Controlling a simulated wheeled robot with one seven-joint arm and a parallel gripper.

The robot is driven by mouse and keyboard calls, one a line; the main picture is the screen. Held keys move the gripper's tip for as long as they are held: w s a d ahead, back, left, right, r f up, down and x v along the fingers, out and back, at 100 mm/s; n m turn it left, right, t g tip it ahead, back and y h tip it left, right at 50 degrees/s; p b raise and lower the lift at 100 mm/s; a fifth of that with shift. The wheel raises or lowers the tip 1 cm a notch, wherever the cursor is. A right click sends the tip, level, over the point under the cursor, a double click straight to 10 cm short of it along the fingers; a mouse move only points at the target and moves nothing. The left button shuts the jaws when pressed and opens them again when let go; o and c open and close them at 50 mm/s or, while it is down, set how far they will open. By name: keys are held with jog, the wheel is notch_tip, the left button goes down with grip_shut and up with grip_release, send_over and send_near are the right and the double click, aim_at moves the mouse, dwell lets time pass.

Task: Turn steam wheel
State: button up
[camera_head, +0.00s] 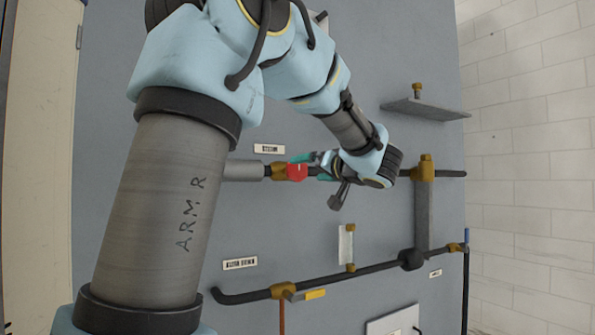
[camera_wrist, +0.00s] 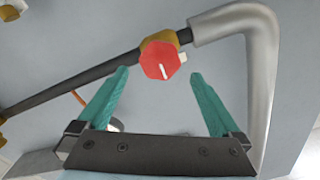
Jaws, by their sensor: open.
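The steam wheel is a small red knob (camera_head: 296,171) on a brass valve body, on the horizontal pipe below a small label plate (camera_head: 269,149). In the wrist view the red wheel (camera_wrist: 160,60) is octagonal with a pale mark on its face. My gripper (camera_head: 318,167) is close to the right of the wheel in the head view. In the wrist view my gripper (camera_wrist: 158,76) has two teal fingers spread wide, with the wheel showing between and just beyond their tips. Nothing is between the fingers.
A grey insulated pipe (camera_wrist: 262,80) bends at the right of the wrist view. A dark pipe (camera_wrist: 70,82) runs left from the wheel. Below, a lower pipe (camera_head: 350,278) carries a yellow-handled valve (camera_head: 315,294). A grey shelf (camera_head: 425,108) juts out at upper right.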

aim_at(300, 169)
jog(key=x, duration=0.7)
jog(key=shift+c, duration=0.4)
jog(key=c, duration=1.2)
